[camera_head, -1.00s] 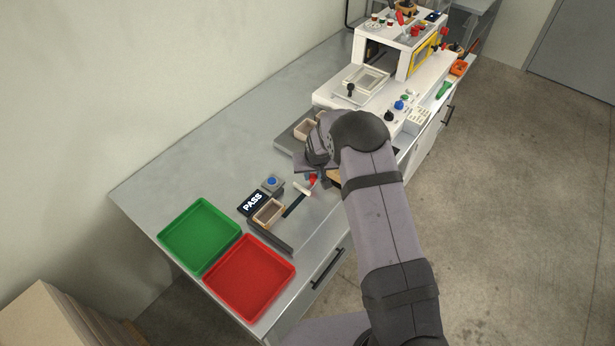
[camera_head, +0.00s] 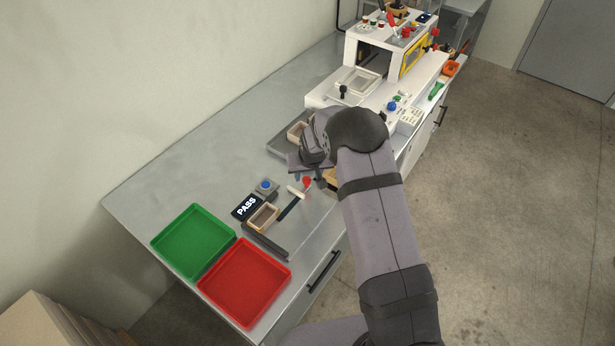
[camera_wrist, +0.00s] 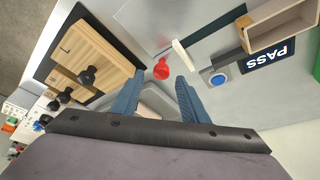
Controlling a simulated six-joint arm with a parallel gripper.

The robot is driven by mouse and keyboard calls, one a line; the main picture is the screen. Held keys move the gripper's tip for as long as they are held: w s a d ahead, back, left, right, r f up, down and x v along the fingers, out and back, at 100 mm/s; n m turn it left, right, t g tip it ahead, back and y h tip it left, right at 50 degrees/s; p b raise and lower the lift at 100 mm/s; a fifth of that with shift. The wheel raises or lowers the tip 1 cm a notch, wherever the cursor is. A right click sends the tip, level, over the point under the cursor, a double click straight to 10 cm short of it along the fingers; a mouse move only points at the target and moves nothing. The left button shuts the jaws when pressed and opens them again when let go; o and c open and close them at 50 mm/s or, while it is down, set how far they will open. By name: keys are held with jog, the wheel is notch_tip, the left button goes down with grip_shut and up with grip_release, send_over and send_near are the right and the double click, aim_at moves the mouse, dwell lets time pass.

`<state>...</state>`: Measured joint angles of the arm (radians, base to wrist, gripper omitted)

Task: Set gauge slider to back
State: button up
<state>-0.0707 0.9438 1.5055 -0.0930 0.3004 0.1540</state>
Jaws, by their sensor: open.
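A red knob (camera_head: 306,183) stands beside a white bar (camera_head: 296,192) at the end of a dark strip (camera_head: 289,208) on the bench; I take these as the gauge and its slider, but cannot be sure which part is the slider. In the wrist view the red knob (camera_wrist: 162,70) shows just beyond and between my fingertips, with the white bar (camera_wrist: 185,54) to its right. My gripper (camera_wrist: 160,78) is open and empty, pointing down at the knob. I cannot tell whether a finger touches it. In the head view my wrist hides part of this area.
A wooden block (camera_wrist: 98,58) with black knobs lies left of my fingers in the wrist view. A small open box (camera_head: 263,216), a PASS display (camera_head: 245,207) and a blue button (camera_head: 266,186) stand near the gauge. Green (camera_head: 194,220) and red (camera_head: 226,309) trays lie at the front.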

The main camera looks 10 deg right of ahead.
jog(key=shift+b+v, duration=0.9)
jog(key=shift+v, duration=1.75)
jog(key=s+f+g, duration=0.1)
jog(key=s+f, duration=0.1)
jog(key=s, duration=0.2)
jog(key=s+f+g, duration=0.1)
jog(key=s, duration=0.3)
jog(key=s+d+f+g, duration=0.1)
jog(key=s+f+g, duration=0.1)
jog(key=s, duration=0.2)
jog(key=shift+s+f+n, duration=0.25)
jog(key=shift+f+n, duration=0.1)
jog(key=shift+n, duration=0.05)
jog(key=s+d+r+g, duration=0.15)
jog(key=s+r, duration=0.25)
jog(key=s, duration=0.8)
jog(key=s+r+g, duration=0.2)
jog(key=s+r, duration=0.1)
jog(key=s, duration=0.8)
notch_tip(320, 180, up, 6)
jog(key=w+d+t, duration=0.1)
jog(key=w+t, duration=0.1)
jog(key=t, duration=0.1)
jog(key=shift+m, duration=0.4)
